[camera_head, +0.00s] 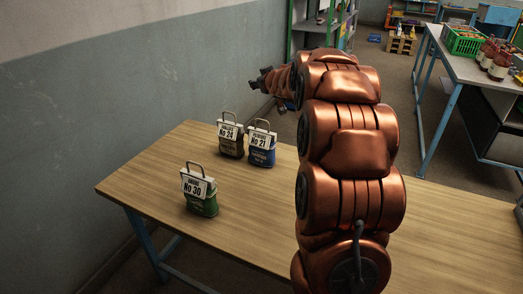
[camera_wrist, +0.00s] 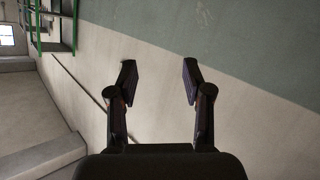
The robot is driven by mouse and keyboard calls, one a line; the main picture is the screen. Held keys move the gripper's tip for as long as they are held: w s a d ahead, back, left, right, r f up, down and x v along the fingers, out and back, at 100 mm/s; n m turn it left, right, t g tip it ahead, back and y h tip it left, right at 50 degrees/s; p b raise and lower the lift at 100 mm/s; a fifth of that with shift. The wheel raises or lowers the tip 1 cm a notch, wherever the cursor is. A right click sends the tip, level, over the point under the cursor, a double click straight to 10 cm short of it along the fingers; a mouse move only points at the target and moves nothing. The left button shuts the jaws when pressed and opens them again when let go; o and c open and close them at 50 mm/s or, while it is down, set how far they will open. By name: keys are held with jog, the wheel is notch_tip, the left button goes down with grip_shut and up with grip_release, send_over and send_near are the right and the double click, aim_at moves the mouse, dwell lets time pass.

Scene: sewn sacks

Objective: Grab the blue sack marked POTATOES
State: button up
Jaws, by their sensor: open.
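A blue sack (camera_head: 261,156) stands upright on the wooden table (camera_head: 150,180) in the head view. It has a grey handle and a white tag (camera_head: 260,140) reading No 21. The small word above the number is too fine to read surely, so I cannot confirm POTATOES. My gripper (camera_wrist: 158,80) is open and empty in the wrist view, facing the wall and floor. No sack shows there. In the head view my arm stretches over the table's right part, its end beyond the far edge, away from the sacks.
A brown sack (camera_head: 230,148) tagged No 24 stands close at the blue sack's left. A green sack (camera_head: 202,206) tagged No 30 stands nearer the front left. The wall (camera_head: 90,110) lies behind and left. Another table (camera_head: 455,65) with a green crate (camera_head: 464,40) is at right.

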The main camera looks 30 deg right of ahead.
notch_tip(320, 180, down, 2)
jog(key=w+d+n+y, duration=0.2)
jog(key=n+g+y, duration=0.2)
jog(key=n+y, duration=0.1)
jog(key=y, duration=0.5)
send_near(262, 131)
jog(key=w+a, duration=0.2)
jog(key=shift+w+a+f, duration=0.2)
jog(key=shift+w+f, duration=0.35)
jog(key=shift+w, duration=0.3)
jog(key=shift+d+f+p+x, duration=0.1)
jog(key=shift+p+x, duration=0.05)
jog(key=shift+x, duration=0.8)
jog(key=shift+d+f+p+x, duration=0.15)
jog(key=shift+x, duration=0.8)
jog(key=shift+d+f+p+x, duration=0.1)
jog(key=shift+p+x, duration=0.05)
jog(key=shift+x, duration=0.8)
grip_shut()
